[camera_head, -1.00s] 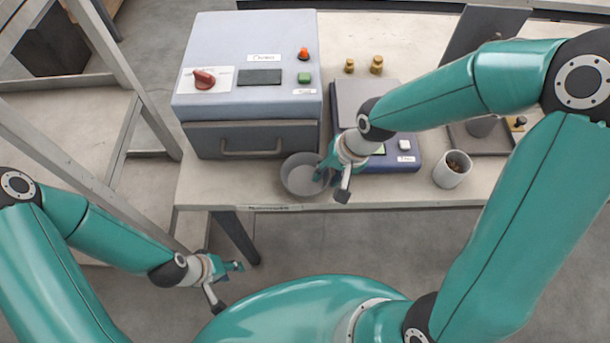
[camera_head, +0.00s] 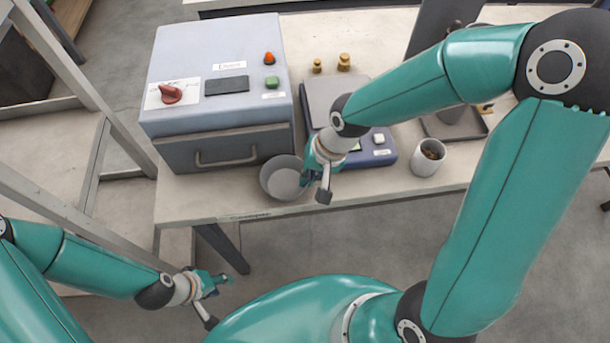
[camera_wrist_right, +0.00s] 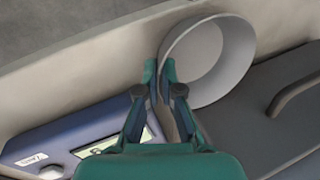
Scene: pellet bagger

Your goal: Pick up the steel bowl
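The steel bowl (camera_head: 281,185) is a round grey bowl near the front edge of the bench, in front of the grey box-shaped machine. It also shows in the right wrist view (camera_wrist_right: 225,65), with its open mouth and inner wall visible. My right gripper (camera_head: 305,179) is at the bowl's right side. In the right wrist view its fingertips (camera_wrist_right: 160,72) are close together, with the bowl's rim between them. I cannot tell whether the bowl still touches the bench. My left gripper (camera_head: 222,279) is low at the left, away from the bench, with nothing visible in it; its finger gap is unclear.
The machine (camera_head: 222,135) with a handle stands just behind the bowl. A blue scale (camera_head: 381,153) is right of my right gripper. Two brass weights (camera_head: 343,62) are behind the scale. A metal frame (camera_head: 95,110) stands left.

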